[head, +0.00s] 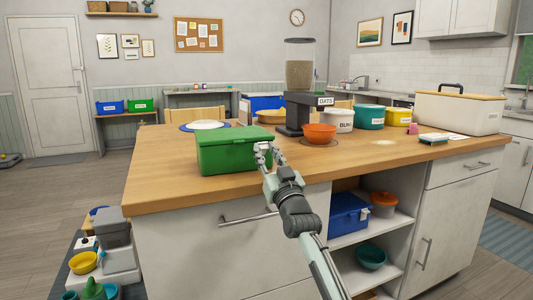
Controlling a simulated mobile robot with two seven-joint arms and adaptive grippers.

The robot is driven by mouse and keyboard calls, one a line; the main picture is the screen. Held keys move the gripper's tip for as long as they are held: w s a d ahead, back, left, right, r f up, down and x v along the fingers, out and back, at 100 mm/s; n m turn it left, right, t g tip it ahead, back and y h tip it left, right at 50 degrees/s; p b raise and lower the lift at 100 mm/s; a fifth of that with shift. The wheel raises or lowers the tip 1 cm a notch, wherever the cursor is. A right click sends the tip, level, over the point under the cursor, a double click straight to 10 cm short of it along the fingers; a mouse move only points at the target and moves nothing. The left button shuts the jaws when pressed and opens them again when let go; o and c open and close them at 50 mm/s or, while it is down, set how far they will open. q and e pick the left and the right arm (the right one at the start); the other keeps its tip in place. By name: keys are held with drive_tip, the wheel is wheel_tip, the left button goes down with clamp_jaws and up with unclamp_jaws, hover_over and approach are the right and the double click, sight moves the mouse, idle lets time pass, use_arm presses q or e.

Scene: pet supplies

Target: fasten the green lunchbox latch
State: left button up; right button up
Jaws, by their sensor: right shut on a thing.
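The green lunchbox (225,152) stands on the wooden counter near its front left, with its lid down. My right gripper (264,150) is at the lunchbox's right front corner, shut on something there. It appears to be the latch area, but the fingers hide the latch, so its position cannot be told. My left gripper is not in view.
An orange bowl (319,133) and an oats dispenser (300,88) stand behind and right of the lunchbox. Several canisters and a large cream box (458,112) stand farther right. The counter's front right (420,160) is clear.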

sight(260, 140)
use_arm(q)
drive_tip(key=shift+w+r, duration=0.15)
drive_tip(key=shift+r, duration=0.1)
use_arm(e)
clamp_jaws()
drive_tip(key=shift+r+p, duration=0.2)
drive_tip(key=shift+p, duration=0.1)
drive_tip(key=shift+w+a+r+g+h+p, duration=0.15)
drive_tip(key=shift+r+g+h+p, duration=0.1)
drive_tip(key=shift+g+p, duration=0.25)
drive_tip(key=shift+w+d+r+g+h+p, duration=0.15)
drive_tip(key=shift+r+g+p, duration=0.1)
drive_tip(key=shift+g+p, duration=0.2)
drive_tip(key=shift+a+r+g, duration=0.1)
drive_tip(key=shift+g, duration=0.25)
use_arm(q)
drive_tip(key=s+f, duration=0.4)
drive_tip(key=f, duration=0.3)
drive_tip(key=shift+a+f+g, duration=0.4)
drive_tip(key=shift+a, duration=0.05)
use_arm(e)
drive_tip(key=shift+w+a+r+g+h, duration=0.1)
drive_tip(key=shift+w+r+g+h, duration=0.2)
drive_tip(key=shift+g, duration=0.45)
drive_tip(key=shift+w+r+g+h, duration=0.15)
drive_tip(key=shift+w+g+h, duration=0.1)
drive_tip(key=shift+g, duration=0.5)
drive_tip(key=o, duration=1)
unclamp_jaws()
